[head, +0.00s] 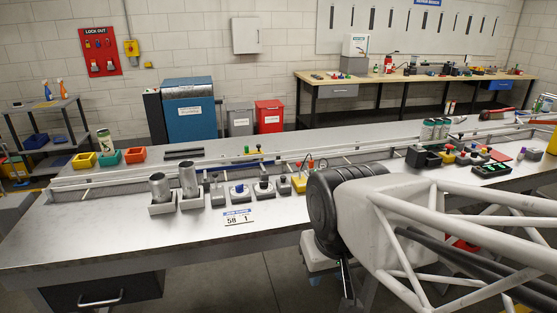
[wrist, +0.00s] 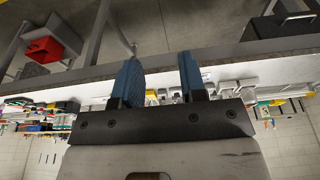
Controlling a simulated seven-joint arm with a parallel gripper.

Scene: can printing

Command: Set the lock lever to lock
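A row of small control units stands along the middle of the steel workbench (head: 110,229): a grey unit (head: 217,190), one with a blue knob (head: 239,192), more grey units (head: 263,188) and a yellow unit (head: 299,182). Which of them carries the lock lever, and how it is set, I cannot tell. My gripper (wrist: 158,62) is open and empty in the wrist view, its two blue fingers apart. It hangs near the bench's front edge, to the right of the units and apart from them. My own arm hides part of the bench in the head view.
Coloured bins (head: 108,157) stand at the back left. The front left of the bench is clear.

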